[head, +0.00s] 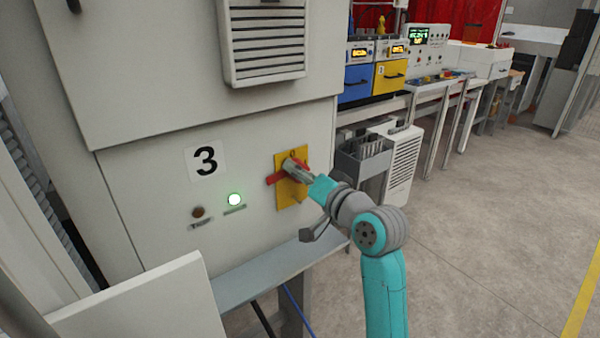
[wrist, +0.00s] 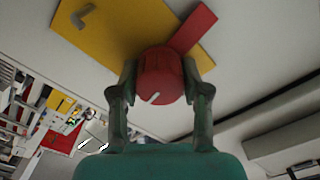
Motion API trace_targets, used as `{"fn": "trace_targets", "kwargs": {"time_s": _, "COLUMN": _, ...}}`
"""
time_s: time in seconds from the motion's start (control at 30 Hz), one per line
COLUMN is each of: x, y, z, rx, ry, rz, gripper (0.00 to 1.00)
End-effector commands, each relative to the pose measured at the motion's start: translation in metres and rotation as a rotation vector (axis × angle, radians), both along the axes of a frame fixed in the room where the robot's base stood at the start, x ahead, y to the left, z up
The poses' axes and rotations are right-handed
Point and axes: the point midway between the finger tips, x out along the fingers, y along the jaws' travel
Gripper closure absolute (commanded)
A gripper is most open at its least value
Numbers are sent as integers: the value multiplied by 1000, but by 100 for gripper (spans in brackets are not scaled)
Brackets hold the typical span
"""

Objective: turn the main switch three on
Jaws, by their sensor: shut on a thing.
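The main switch three is a red rotary handle (head: 272,179) on a yellow plate (head: 291,193), set on the grey cabinet front to the right of the number 3 label (head: 206,160). In the head view the handle lies roughly level, slightly tilted, and is partly hidden by my gripper (head: 291,168). In the wrist view the red knob (wrist: 160,76) sits between the two fingers of my gripper (wrist: 160,92), which is shut on it. A red bar of the handle runs up and right from the knob across the yellow plate (wrist: 118,22).
A grey ledge (head: 270,274) juts out below the switch. A white panel (head: 150,305) stands at the lower left. The floor (head: 470,250) at right is clear.

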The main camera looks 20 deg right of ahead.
Motion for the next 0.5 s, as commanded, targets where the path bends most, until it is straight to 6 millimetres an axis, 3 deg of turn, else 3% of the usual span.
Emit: {"fn": "trace_targets", "kwargs": {"time_s": 0.5, "x": 0, "y": 0, "z": -1, "rx": 163, "ry": 55, "rz": -1, "gripper": 88}}
